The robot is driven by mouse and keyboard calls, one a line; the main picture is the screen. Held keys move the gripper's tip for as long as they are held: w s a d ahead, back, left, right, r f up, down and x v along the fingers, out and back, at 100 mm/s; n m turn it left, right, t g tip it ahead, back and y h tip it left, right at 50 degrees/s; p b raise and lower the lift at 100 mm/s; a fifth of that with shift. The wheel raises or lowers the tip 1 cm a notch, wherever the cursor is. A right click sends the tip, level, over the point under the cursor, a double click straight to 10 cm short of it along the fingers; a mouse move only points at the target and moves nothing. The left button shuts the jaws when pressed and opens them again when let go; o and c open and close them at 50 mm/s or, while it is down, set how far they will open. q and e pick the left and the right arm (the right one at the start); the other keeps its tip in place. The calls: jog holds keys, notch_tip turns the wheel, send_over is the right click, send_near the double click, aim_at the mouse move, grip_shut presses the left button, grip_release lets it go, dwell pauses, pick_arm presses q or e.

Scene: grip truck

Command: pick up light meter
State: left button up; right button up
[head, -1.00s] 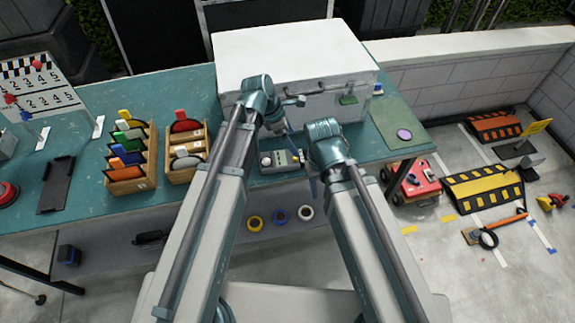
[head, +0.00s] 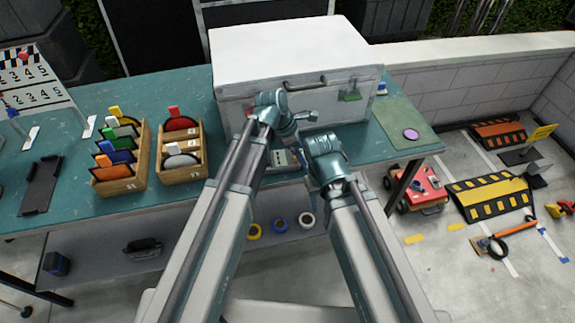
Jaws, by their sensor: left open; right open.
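The light meter appears to be the small grey device (head: 283,158) on the teal table, in front of the white case. It shows between my two arms and is partly hidden by my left wrist and arm. My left gripper (head: 300,126) is open, just above and behind the device, close to the front of the case. My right gripper (head: 309,178) is open, just right of the device near the table's front edge; its fingers are mostly hidden by its own wrist. I see no contact between either gripper and the device.
The large white case (head: 290,55) stands behind. A green mat (head: 388,118) with a purple disc lies right. Tape rolls (head: 280,225) lie below the table's front edge. A red cart (head: 420,188) stands on the floor.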

pick_arm(q)
jog(key=shift+c, duration=0.3)
grip_shut()
dwell(0.3)
